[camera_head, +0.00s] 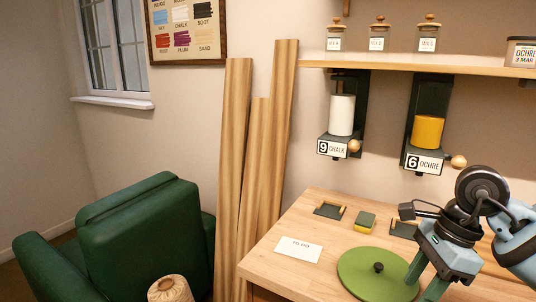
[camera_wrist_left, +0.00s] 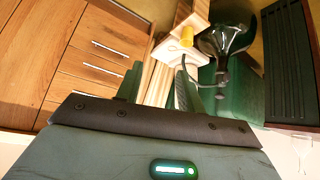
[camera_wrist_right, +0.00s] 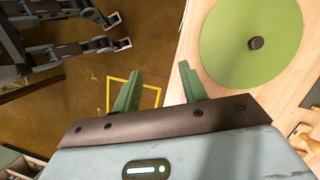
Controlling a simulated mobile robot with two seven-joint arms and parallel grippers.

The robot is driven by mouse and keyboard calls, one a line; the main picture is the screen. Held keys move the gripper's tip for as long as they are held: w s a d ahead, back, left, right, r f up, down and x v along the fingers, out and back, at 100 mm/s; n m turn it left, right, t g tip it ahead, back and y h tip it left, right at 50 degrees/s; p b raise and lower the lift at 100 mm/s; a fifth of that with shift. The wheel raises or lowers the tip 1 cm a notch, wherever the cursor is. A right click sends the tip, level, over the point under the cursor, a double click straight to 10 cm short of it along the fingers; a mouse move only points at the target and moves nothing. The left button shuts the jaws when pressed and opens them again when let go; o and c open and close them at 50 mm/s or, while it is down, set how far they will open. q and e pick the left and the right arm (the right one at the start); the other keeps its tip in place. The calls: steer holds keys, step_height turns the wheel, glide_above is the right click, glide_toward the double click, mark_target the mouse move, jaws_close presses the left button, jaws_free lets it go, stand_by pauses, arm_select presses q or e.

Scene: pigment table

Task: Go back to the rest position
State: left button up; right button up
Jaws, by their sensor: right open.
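My right gripper (camera_head: 424,284) comes in from the right in the head view, pointing down near the front of the wooden table, by the green round lid (camera_head: 378,274). In the right wrist view my right gripper (camera_wrist_right: 160,80) is open, with nothing between its green fingers. The lid (camera_wrist_right: 225,40) lies to the right of the fingers there, apart from them. My left gripper (camera_wrist_left: 157,78) shows only in the left wrist view. Its green fingers stand apart and nothing is held between them. The left arm is outside the head view.
The wooden table (camera_head: 265,262) bears a "TO DO" card (camera_head: 298,249) and a green-yellow sponge (camera_head: 365,221). Chalk (camera_head: 341,115) and ochre (camera_head: 428,132) dispensers hang under the shelf (camera_head: 390,66). Planks (camera_head: 233,160) and a green armchair (camera_head: 125,245) stand left. Wooden drawers (camera_wrist_left: 85,50) show in the left wrist view.

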steer(key=s+a+f+m+t+y+p, duration=0.1)
steer(key=s+a+f+m+t+y, duration=0.15)
steer(key=a+m+y, duration=0.6)
steer(key=s+a+f+m+t+y+p, duration=0.1)
steer(key=s+a+f+m+y, duration=0.15)
steer(key=a+m+y, duration=0.6)
steer(key=s+d+f+m+t+h+p, duration=0.1)
steer(key=s+d+f+m+t+h, duration=0.15)
steer(key=f+m+t+h, duration=0.7)
steer(key=s+d+f+m+t+h, duration=0.25)
steer(key=f+m+t+h, duration=0.2)
steer(key=m, duration=0.95)
arm_select(q)
steer(key=w+r+t+p, duration=0.1)
steer(key=w+r, duration=0.3)
steer(key=r, duration=0.1)
steer(key=shift+w+a+r, duration=0.15)
steer(key=shift+a+r, duration=0.05)
steer(key=shift+a, duration=0.05)
arm_select(e)
steer(key=s+d+f+m+g+h, duration=0.2)
steer(key=s+f+m+g, duration=0.2)
steer(key=s+f, duration=0.4)
steer(key=s+d+f+m+g+h, duration=0.2)
steer(key=s+f+m+g, duration=0.2)
steer(key=s+f+m, duration=0.2)
steer(key=s+f, duration=0.2)
steer(key=s, duration=0.2)
steer(key=shift+f, duration=0.2)
